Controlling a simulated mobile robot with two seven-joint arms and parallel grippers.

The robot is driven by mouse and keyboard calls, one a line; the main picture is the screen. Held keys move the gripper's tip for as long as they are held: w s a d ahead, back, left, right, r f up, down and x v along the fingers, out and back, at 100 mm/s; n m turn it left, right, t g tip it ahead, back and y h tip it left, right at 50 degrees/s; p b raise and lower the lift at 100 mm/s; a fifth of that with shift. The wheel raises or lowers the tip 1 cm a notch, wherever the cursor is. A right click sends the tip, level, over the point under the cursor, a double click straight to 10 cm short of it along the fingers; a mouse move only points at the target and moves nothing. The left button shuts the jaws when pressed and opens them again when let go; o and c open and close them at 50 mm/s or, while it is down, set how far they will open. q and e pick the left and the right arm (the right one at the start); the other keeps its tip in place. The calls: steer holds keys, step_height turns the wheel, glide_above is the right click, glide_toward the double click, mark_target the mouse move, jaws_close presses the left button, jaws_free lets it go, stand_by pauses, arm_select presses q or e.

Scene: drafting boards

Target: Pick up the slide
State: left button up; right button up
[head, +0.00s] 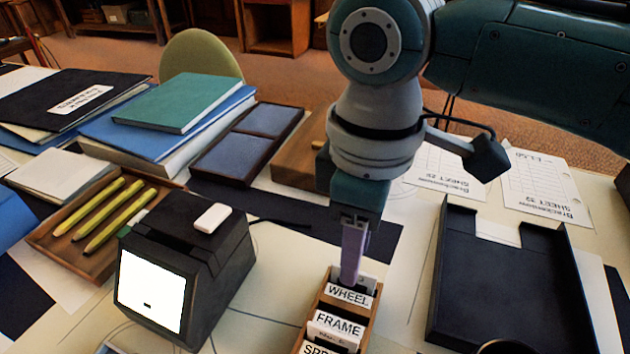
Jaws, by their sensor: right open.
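My right gripper (351,278) comes in from the upper right and points down. Its narrow lilac fingers are at the back end of a wooden card box (366,333), right by the card labelled WHEEL (348,292). It is open, though the fingers overlap in this view and the gap between them is hidden. Cards labelled FRAME (337,325) and another partly cut-off label stand in front of WHEEL. I cannot make out a slide for certain; anything between or behind the fingers is hidden. My left gripper is not in view.
A black viewer (235,262) with a lit screen and a white piece (212,218) on top stands left of the box. A black tray (510,300) lies to the right. A wooden pencil tray (60,240) and stacked books (180,103) are at the left.

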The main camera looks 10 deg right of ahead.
step_height(320, 180, down, 4)
steer(key=shift+d+b, duration=0.1)
steer(key=shift+b, duration=0.4)
jaws_close()
